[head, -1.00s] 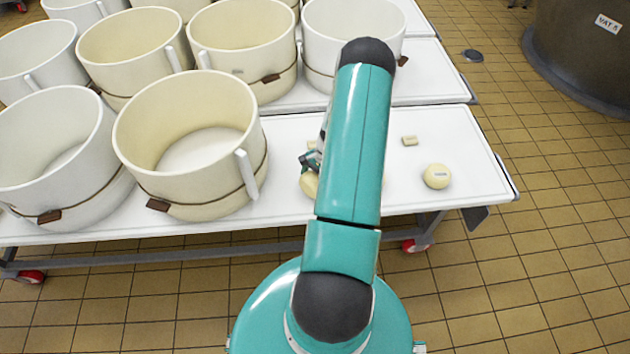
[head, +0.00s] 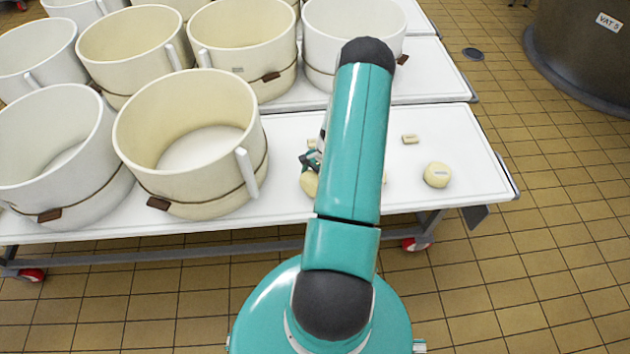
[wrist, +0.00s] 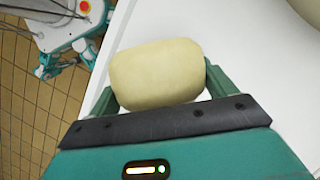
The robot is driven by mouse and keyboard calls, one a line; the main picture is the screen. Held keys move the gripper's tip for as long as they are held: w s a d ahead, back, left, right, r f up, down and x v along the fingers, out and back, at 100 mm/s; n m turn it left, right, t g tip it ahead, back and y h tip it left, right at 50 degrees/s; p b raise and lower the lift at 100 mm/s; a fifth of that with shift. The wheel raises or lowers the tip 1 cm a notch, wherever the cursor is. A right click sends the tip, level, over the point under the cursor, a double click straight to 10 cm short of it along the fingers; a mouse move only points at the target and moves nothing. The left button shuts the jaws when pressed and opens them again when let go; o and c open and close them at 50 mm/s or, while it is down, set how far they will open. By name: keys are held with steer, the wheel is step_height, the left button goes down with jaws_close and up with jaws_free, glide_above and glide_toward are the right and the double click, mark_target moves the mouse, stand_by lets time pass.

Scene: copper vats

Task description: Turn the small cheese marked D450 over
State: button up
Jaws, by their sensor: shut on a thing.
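My gripper (wrist: 160,84) is shut on a small pale yellow cheese (wrist: 154,73), one finger on each side, in the wrist view. The cheese is a rounded block, and the face I see carries no readable mark, so I cannot read D450 on it. White table top shows around it; I cannot tell whether it touches the table. In the head view my gripper (head: 310,160) is small and partly hidden behind my arm. A pale yellow cheese (head: 309,184) shows just in front of it, near the table's front edge.
A round cheese with a grey label (head: 437,174) and a small pale block (head: 410,139) lie on the white table (head: 465,150) right of my arm. A cream vat (head: 190,150) stands left of my gripper. The table's right end has bare room.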

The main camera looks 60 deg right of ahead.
steer(key=shift+f, duration=0.4)
stand_by(0.3)
steer(key=o, duration=1.1)
steer(key=shift+o, duration=0.2)
steer(key=w+v, duration=0.1)
steer(key=v, duration=1.2)
steer(key=shift+s+r, duration=0.4)
steer(key=shift+s, duration=0.05)
steer(key=shift+s, duration=0.1)
